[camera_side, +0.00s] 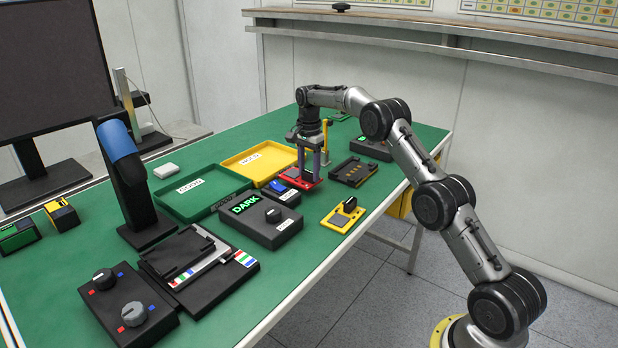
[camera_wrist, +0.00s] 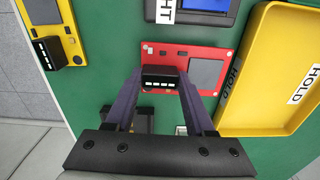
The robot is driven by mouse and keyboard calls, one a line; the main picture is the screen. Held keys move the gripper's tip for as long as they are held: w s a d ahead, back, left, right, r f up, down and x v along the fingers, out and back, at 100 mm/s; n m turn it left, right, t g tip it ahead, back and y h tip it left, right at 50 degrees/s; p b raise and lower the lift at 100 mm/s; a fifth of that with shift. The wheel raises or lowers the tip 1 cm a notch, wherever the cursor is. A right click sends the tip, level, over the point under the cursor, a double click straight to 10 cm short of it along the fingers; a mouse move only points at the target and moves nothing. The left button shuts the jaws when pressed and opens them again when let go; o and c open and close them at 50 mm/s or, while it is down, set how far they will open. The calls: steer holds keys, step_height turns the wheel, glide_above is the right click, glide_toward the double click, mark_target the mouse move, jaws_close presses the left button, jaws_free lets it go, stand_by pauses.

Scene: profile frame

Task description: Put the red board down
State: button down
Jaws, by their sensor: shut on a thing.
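The red board (camera_wrist: 209,55) is a flat red plate with a grey square and a black block (camera_wrist: 163,78) on it. My gripper (camera_wrist: 161,85) is shut on the black block of the red board in the wrist view. In the side view my gripper (camera_side: 312,172) points down, and the red board (camera_side: 293,180) is under its fingers, close to the green table. I cannot tell whether the board touches the table.
A yellow HOLD tray (camera_side: 238,164) and a green tray (camera_side: 168,207) lie left of the board. A black fixture (camera_side: 354,171) sits to the right. A yellow board (camera_side: 336,218), a small box with a blue screen (camera_side: 291,197) and a DARK box (camera_side: 262,232) stand in front.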

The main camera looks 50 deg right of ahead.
steer(key=shift+f, duration=1.15)
steer(key=shift+f, duration=0.1)
steer(key=shift+c, duration=1.2)
jaws_free()
steer(key=shift+f, duration=0.1)
